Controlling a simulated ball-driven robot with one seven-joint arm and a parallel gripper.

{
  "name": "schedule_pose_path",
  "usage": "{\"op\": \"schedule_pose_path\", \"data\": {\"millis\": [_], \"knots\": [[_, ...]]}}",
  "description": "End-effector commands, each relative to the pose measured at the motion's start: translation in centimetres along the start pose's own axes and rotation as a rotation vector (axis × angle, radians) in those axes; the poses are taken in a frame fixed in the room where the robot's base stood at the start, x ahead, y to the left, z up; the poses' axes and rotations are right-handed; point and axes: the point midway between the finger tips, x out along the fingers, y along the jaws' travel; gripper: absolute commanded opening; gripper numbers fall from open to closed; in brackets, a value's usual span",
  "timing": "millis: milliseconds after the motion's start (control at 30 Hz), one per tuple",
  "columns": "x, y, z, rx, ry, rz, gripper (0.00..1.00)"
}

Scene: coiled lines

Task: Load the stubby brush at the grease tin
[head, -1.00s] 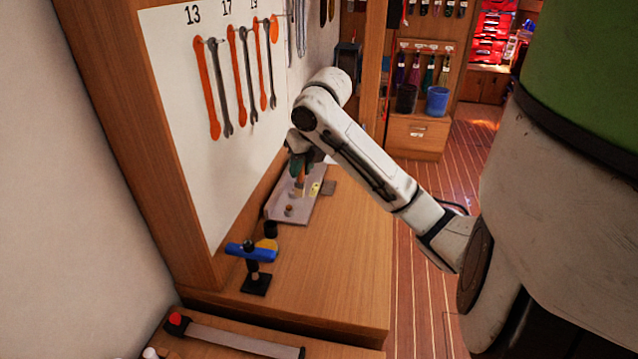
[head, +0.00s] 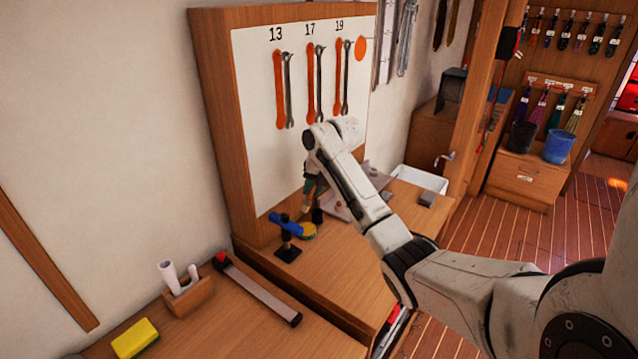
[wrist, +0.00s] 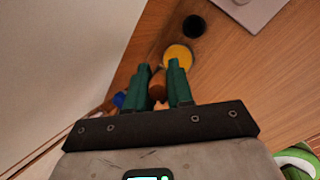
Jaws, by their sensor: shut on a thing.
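My gripper (head: 312,188) has green fingers and is shut. In the wrist view my gripper (wrist: 160,77) holds a short brown-orange piece (wrist: 157,90), which looks like the stubby brush's handle; the fingers hide most of it. In the head view the brush (head: 305,203) shows as a small pale patch under the fingers. A low round yellow thing (head: 308,231), likely the grease tin, stands on the bench just below the gripper. It also shows in the wrist view (wrist: 178,55), just beyond the fingertips. I cannot tell whether the brush touches it.
A black cylinder (head: 317,215) stands close beside the yellow tin. A blue-topped black stand (head: 287,238) is just left of it. A grey tray (head: 336,209) lies behind to the right. The wrench board (head: 262,165) rises behind.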

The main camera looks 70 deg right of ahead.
Motion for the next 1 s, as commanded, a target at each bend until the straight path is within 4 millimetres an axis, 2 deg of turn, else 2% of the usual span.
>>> {"op": "schedule_pose_path", "data": {"millis": [533, 1000], "knots": [[4.5, -1.7, -1.4, 0.0, 0.0, -0.001, 0.0], [5.0, -1.9, -1.6, -0.001, 0.0, 0.0, 0.0]]}}
